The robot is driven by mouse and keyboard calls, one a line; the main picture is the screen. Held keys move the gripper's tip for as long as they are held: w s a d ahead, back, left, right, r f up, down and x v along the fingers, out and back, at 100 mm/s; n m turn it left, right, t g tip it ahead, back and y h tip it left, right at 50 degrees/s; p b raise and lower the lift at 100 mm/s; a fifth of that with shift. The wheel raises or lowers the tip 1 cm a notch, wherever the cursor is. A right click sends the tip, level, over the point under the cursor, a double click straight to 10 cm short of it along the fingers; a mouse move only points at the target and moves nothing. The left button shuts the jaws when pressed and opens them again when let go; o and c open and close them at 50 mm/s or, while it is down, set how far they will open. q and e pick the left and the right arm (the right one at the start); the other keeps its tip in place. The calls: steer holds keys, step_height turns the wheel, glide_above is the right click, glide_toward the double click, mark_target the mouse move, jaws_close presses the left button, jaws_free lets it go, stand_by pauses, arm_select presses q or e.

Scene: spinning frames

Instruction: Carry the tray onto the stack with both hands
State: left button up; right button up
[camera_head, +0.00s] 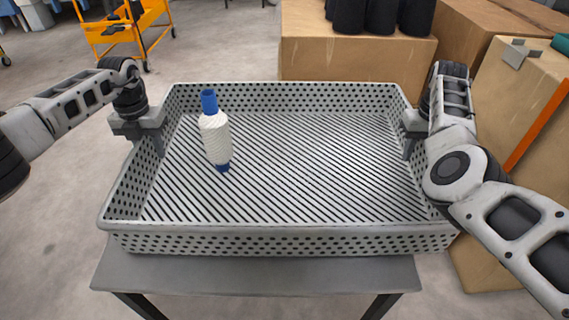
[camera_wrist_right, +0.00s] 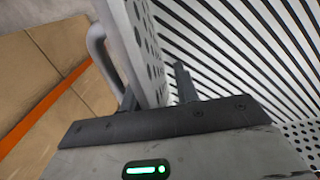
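The tray (camera_head: 280,240) is a large, light grey basket with perforated walls and a slatted floor. It sits level over a grey table. A white spool with blue ends (camera_head: 215,138) stands inside it, left of centre. My left gripper (camera_head: 153,140) is at the tray's left wall, with a finger showing inside the rim; its grip is unclear. My right gripper (camera_head: 409,145) is at the right wall. In the right wrist view the perforated tray wall (camera_wrist_right: 148,55) passes between the fingers of my right gripper (camera_wrist_right: 155,92), with a gap beside one finger.
The grey table (camera_head: 260,275) shows below the tray's front edge. Cardboard boxes (camera_head: 350,60) stand behind and to the right, some carrying black spools (camera_head: 382,15). An orange cart (camera_head: 125,25) is at the back left. The floor at left is clear.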

arm_select(q)
steer(key=shift+f, duration=0.15)
arm_select(e)
steer(key=shift+f, duration=0.1)
arm_select(q)
steer(key=shift+c, duration=0.3)
arm_select(e)
steer(key=shift+c, duration=0.3)
arm_select(q)
jaws_close()
arm_select(e)
jaws_close()
stand_by(0.4)
arm_select(q)
steer(key=shift+w+r, duration=0.1)
steer(key=shift+r, duration=0.15)
arm_select(e)
steer(key=shift+w+r, duration=0.1)
steer(key=shift+r, duration=0.15)
